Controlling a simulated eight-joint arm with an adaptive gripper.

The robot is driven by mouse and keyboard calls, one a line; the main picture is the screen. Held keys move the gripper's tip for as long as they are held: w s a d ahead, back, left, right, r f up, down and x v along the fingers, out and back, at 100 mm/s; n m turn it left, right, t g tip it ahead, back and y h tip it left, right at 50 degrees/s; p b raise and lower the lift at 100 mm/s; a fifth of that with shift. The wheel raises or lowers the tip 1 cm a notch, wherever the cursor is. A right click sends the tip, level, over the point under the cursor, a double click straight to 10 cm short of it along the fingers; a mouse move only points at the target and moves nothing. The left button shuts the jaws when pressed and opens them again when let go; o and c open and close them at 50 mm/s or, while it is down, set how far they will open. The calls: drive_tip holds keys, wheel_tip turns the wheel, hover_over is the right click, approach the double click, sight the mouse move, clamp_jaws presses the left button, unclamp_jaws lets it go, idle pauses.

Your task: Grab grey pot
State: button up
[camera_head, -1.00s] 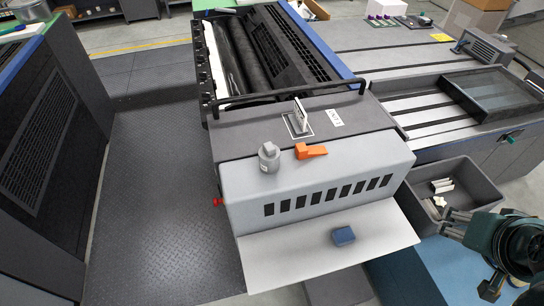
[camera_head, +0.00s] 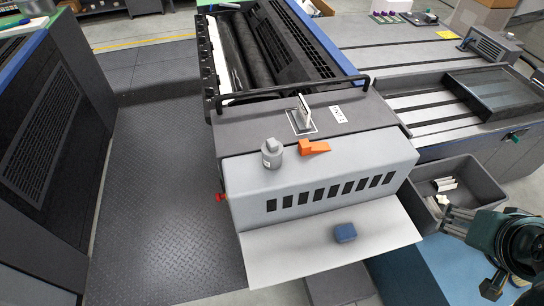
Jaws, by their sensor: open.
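A small grey pot (camera_head: 272,154) with a narrower knob-like top stands upright on the top of the light grey ink unit (camera_head: 315,178), near its left end. An orange lever-shaped object (camera_head: 314,147) lies just to its right, a little apart. My gripper (camera_head: 449,222) is at the lower right, over the edge of a grey bin, well away from the pot. Its fingers look apart and nothing shows between them.
A blue block (camera_head: 345,232) lies on the light shelf below the unit's front. The grey bin (camera_head: 480,172) at right holds white pieces. A black rail (camera_head: 290,92) and an upright lever (camera_head: 304,112) stand behind the pot. Dark floor plate (camera_head: 150,190) lies left.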

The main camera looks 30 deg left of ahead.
drive_tip(key=w+a+r+n+g+y+p, duration=0.1)
drive_tip(key=w+a+r+n+p, duration=0.15)
drive_tip(key=a, duration=0.25)
drive_tip(key=w+a+r+n+g+p, duration=0.1)
drive_tip(key=w+a+n, duration=0.1)
drive_tip(key=a+n, duration=0.15)
drive_tip(key=r+n+g+p, duration=0.1)
drive_tip(key=n+g+p, duration=0.3)
drive_tip(key=n+p, duration=0.7)
hover_over(272, 142)
drive_tip(key=w+d+b, duration=0.2)
drive_tip(key=w+d, duration=0.3)
drive_tip(key=d, duration=0.8)
drive_tip(key=n, duration=0.2)
drive_tip(key=s+a+f+n+p, duration=0.1)
drive_tip(key=a+n, duration=0.1)
drive_tip(key=a, duration=0.2)
drive_tip(key=s+a+n+p, duration=0.1)
drive_tip(key=s+a+n, duration=0.1)
drive_tip(key=a, duration=0.2)
drive_tip(key=s+a+f+n+g+h+p, duration=0.1)
drive_tip(key=a+n, duration=0.1)
drive_tip(key=a, duration=0.2)
drive_tip(key=shift+s+a+f, duration=0.2)
drive_tip(key=shift+s+f, duration=0.15)
drive_tip(key=shift+s, duration=0.05)
drive_tip(key=shift+s+a+f+n, duration=0.2)
drive_tip(key=shift+a+n, duration=0.1)
drive_tip(key=shift+f, duration=1.25)
drive_tip(key=shift+f, duration=0.15)
